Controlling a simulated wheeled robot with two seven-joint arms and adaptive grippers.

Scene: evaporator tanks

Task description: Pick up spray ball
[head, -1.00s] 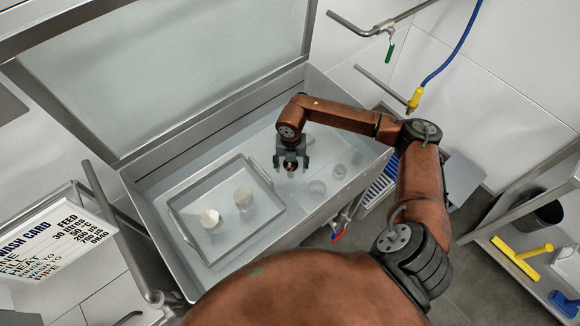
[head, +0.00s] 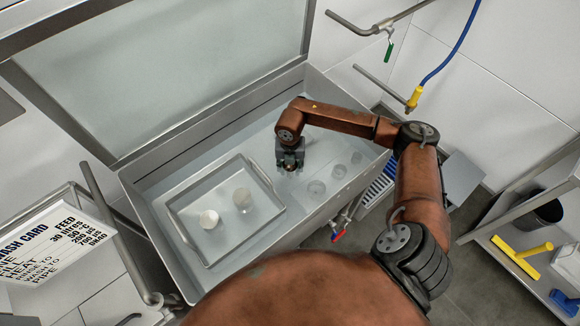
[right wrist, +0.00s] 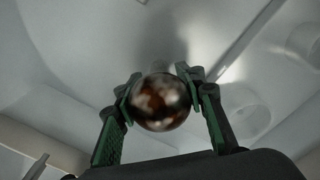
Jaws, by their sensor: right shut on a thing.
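The spray ball (right wrist: 160,103) is a shiny, dark metal ball with brown reflections in the right wrist view. My right gripper (right wrist: 160,92) is shut on it, one green-lined finger against each side. In the head view my right gripper (head: 290,166) points down inside the steel tank (head: 160,248), just right of the grey tray. The ball is mostly hidden by the gripper there. I cannot tell whether the ball still touches the tank floor. My left gripper is not in view.
The grey tray (head: 205,258) in the tank holds two pale round pieces (head: 209,219). Several clear round pieces (head: 317,188) stand right of the gripper near the tank's front wall. The raised lid (head: 180,70) stands behind. A wash card (head: 55,240) is at left.

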